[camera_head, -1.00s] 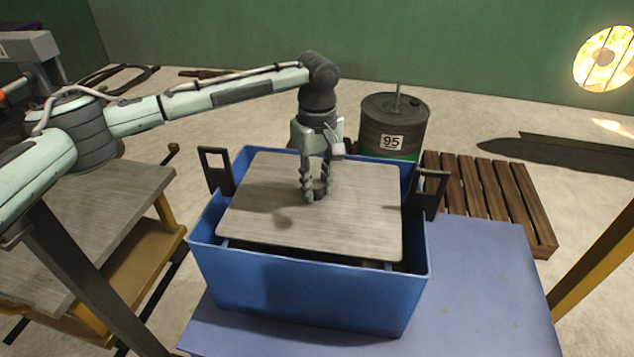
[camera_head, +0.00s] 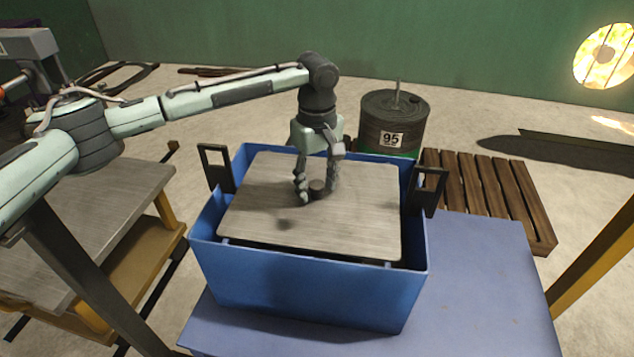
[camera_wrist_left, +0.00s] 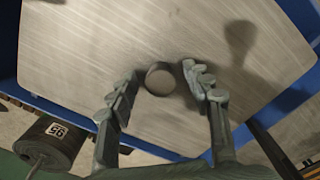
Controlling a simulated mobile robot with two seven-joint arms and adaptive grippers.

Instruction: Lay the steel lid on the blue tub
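The steel lid (camera_head: 350,225) is a flat grey plate with a small dark round knob (camera_head: 317,187) in its middle. It lies level at the top of the blue tub (camera_head: 310,290), inside the tub's rim, with a gap showing along the front and right sides. My left gripper (camera_head: 317,192) points down at the knob with its fingers spread. In the left wrist view the open fingers (camera_wrist_left: 160,88) stand on either side of the knob (camera_wrist_left: 160,78), apart from it, with the lid (camera_wrist_left: 130,40) beneath. My right gripper is not in view.
Black handles stand up at the tub's left (camera_head: 215,165) and right (camera_head: 428,190). The tub is on a blue table (camera_head: 480,270) with free room at right. A drum marked 95 (camera_head: 393,125) and a wooden pallet (camera_head: 490,190) are behind. A grey-topped workbench (camera_head: 130,200) is at left.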

